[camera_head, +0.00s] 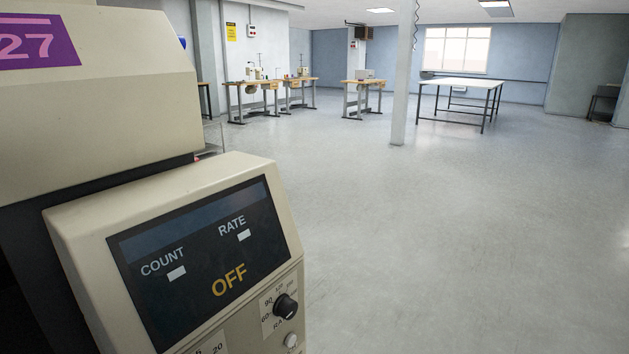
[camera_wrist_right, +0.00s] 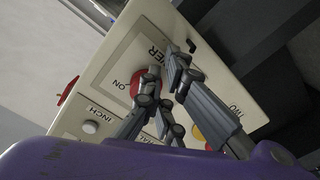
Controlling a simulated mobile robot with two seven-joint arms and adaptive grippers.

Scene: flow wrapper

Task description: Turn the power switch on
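In the right wrist view, the beige panel shows the word ON and a partly hidden POWER label. A red round part (camera_wrist_right: 136,84) by these labels, apparently the power switch, is partly covered by a finger. My right gripper (camera_wrist_right: 167,70) is over it, its two fingers apart with a narrow gap; I cannot tell whether they touch the switch. In the head view, the machine's dark display (camera_head: 205,262) reads OFF in yellow, with COUNT and RATE above. The switch and both grippers are out of the head view.
A black rate knob (camera_head: 285,306) sits below the display. In the wrist view, a white INCH button (camera_wrist_right: 90,127), a red knob (camera_wrist_right: 68,91) and a yellow button (camera_wrist_right: 197,134) are near the fingers. Open floor lies right of the machine; a pillar (camera_head: 403,80) and tables stand far back.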

